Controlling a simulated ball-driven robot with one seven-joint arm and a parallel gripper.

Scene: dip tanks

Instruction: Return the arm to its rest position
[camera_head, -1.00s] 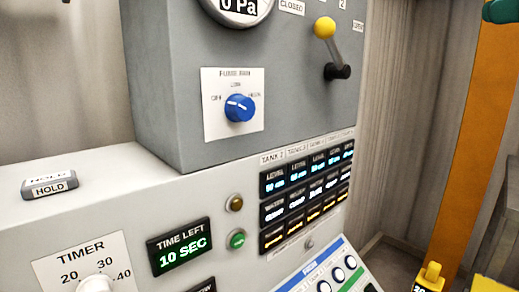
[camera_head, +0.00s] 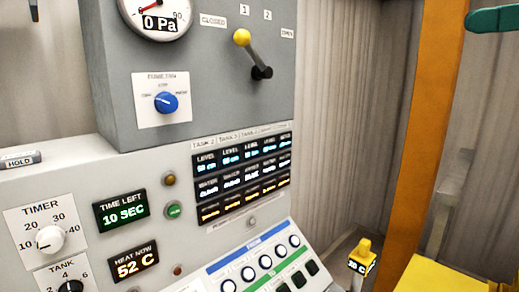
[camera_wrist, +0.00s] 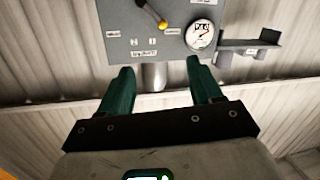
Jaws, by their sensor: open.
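My gripper (camera_wrist: 161,92) shows in the wrist view with two green fingers spread apart and nothing between them. Beyond it in that view are the grey panel with the yellow-knobbed lever (camera_wrist: 151,12) and the round gauge (camera_wrist: 199,35). The panel appears upside down there. The lever (camera_head: 252,54) and the gauge (camera_head: 157,14), reading 0 Pa, stand on the upper grey box.
The timer dial (camera_head: 50,239), the time left display (camera_head: 121,213) reading 10 SEC and the heat display (camera_head: 134,262) reading 52 C are on the console. A HOLD block (camera_head: 20,160) lies on its ledge. An orange post (camera_head: 427,130) stands right.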

